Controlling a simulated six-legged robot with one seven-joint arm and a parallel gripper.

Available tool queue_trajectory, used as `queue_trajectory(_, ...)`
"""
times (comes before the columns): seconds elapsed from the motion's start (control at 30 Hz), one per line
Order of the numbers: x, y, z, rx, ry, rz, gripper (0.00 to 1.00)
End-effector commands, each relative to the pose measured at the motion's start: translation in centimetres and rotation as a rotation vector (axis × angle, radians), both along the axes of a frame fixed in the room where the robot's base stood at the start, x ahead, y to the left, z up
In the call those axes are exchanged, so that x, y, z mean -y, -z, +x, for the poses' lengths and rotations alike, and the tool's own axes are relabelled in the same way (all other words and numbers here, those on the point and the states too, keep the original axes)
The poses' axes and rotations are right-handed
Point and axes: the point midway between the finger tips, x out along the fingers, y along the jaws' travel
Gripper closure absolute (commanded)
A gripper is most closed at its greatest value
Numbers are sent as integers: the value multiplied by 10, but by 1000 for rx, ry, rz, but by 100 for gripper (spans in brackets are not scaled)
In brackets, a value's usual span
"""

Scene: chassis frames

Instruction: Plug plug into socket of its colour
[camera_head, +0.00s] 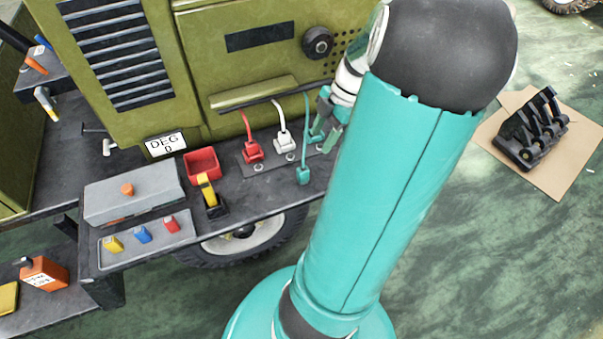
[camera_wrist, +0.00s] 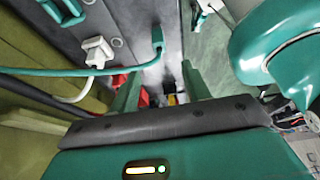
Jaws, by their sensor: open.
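A teal plug (camera_head: 304,174) on a teal cable lies at the front edge of the dark shelf; it shows in the wrist view (camera_wrist: 157,35) beyond my fingers. A teal piece, seemingly the teal socket, shows in the wrist view (camera_wrist: 62,10) at the right end of the socket strip (camera_head: 270,160); in the head view my gripper partly confuses it. A red plug (camera_head: 252,148) and a white plug (camera_head: 285,142) sit on the strip with their cables. My gripper (camera_head: 328,122) is open and empty, above the strip's right end, apart from the teal plug. Its fingers (camera_wrist: 160,78) stand apart.
A red bin (camera_head: 202,164), a yellow tape dispenser (camera_head: 208,192), a grey box (camera_head: 132,195) and a tray (camera_head: 150,244) of small coloured blocks stand left on the shelf. The olive chassis wall (camera_head: 245,60) rises behind. The teal cable crosses the wrist view.

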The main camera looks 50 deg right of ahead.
Motion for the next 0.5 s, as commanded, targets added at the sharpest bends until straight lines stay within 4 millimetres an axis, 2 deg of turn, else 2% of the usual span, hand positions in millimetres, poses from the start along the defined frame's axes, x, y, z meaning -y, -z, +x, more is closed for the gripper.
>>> queue_trajectory(0.3,-22,54,11,-2,-2,6,53)
queue_trajectory(0.5,-28,73,17,-2,-1,1,53)
